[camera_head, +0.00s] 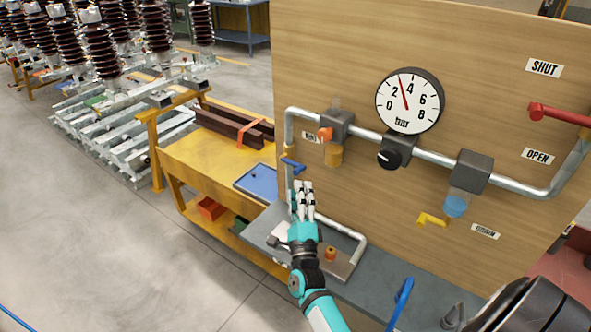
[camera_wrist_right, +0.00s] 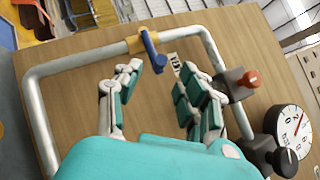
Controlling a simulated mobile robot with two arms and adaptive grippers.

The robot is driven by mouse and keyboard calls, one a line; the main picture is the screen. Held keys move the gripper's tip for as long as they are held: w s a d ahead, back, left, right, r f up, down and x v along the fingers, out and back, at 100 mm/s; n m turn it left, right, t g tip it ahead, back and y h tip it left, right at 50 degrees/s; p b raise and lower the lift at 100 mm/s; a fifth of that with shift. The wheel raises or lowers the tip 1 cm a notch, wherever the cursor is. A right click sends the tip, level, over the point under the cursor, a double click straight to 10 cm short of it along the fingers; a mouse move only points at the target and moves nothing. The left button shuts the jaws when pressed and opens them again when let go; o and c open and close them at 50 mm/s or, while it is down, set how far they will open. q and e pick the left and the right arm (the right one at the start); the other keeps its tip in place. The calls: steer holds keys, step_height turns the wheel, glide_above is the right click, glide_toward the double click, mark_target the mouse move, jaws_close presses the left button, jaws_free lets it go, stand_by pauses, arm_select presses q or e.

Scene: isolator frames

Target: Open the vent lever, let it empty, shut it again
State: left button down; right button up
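A blue lever (camera_head: 292,163) sits on the upright pipe at the left of the wooden panel. It also shows in the right wrist view (camera_wrist_right: 153,52), on a brass-coloured fitting. A small label lies beside it, too small to read surely. My right gripper (camera_head: 304,187) is just below and right of the lever in the head view. In the right wrist view its fingers (camera_wrist_right: 160,70) are apart and empty, with the lever beyond the tips, seemingly untouched. The gauge (camera_head: 408,101) needle stands between 2 and 4. My left gripper is not in view.
A blue tray (camera_head: 258,181) is on the yellow bench (camera_head: 195,158) at left.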

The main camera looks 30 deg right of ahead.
mark_target(297, 169)
steer(key=x, duration=0.6)
steer(key=shift+w+d+r, duration=0.1)
steer(key=shift+w+d, duration=0.05)
steer(key=shift+w, duration=0.05)
